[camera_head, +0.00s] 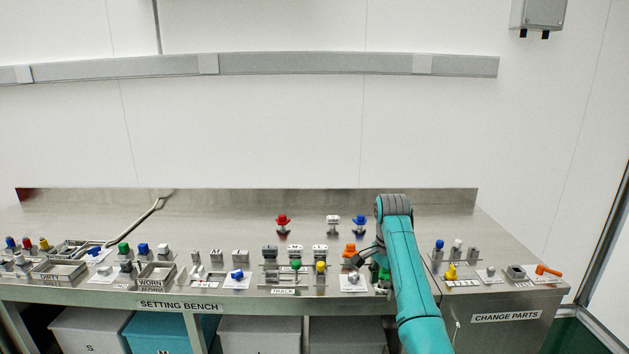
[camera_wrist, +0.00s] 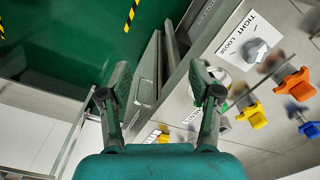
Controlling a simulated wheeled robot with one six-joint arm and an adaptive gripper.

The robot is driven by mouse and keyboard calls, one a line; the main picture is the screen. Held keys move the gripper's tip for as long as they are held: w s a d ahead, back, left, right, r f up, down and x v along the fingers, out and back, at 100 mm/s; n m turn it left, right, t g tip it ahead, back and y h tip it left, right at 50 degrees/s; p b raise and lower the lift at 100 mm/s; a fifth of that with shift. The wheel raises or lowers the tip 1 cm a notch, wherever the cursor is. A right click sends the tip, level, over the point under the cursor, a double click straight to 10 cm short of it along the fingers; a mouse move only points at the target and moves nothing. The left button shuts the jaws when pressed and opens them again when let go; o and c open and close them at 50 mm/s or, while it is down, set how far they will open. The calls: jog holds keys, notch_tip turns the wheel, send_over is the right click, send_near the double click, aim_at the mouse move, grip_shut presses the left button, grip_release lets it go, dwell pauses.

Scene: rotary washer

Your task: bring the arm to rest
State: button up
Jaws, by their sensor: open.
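My teal arm (camera_head: 403,265) reaches up from the lower right over the steel bench and bends at its dark joint. My gripper (camera_head: 358,258) is partly hidden beside the arm, over the middle-right part of the bench front. In the wrist view my gripper (camera_wrist: 160,85) has its two dark fingers spread wide, with nothing between them. Beyond the fingers are the bench edge and the green floor (camera_wrist: 85,45). A grey knob (camera_wrist: 255,50) on a TIGHT/LOOSE plate lies right of the right finger. I cannot tell whether a finger touches anything.
The setting bench (camera_head: 240,208) carries several coloured knobs and parts along its front. An orange part (camera_wrist: 298,85) and a yellow part (camera_wrist: 253,115) lie right of my gripper. The change parts stand (camera_head: 505,318) is to the right. The bench's rear strip is mostly clear.

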jog(key=s+f+n+t, duration=0.2)
jog(key=s+f, duration=0.2)
jog(key=f, duration=1)
jog(key=s+f+n+t, duration=0.15)
jog(key=s+f, duration=0.35)
jog(key=f, duration=0.8)
jog(key=s+f+n+t, duration=0.1)
jog(key=s+f+t, duration=0.1)
jog(key=s+f, duration=0.6)
jog(key=s+f+n+t, duration=0.15)
jog(key=s+f, duration=0.25)
jog(key=s, duration=0.7)
jog(key=s+r+n+t, duration=0.2)
jog(key=s+r, duration=0.2)
jog(key=s, duration=0.8)
jog(key=s+r+n+t, duration=0.15)
jog(key=s+r, duration=0.25)
jog(key=s, duration=0.8)
jog(key=s+r+n+t, duration=0.1)
jog(key=s+r+t, duration=0.1)
jog(key=s+r, duration=0.5)
jog(key=s+r+n+t, duration=0.1)
jog(key=s+r, duration=0.6)
jog(key=r, duration=0.8)
jog(key=shift+s+n+t, duration=0.25)
jog(key=shift+n+t, duration=0.1)
jog(key=shift+t, duration=0.3)
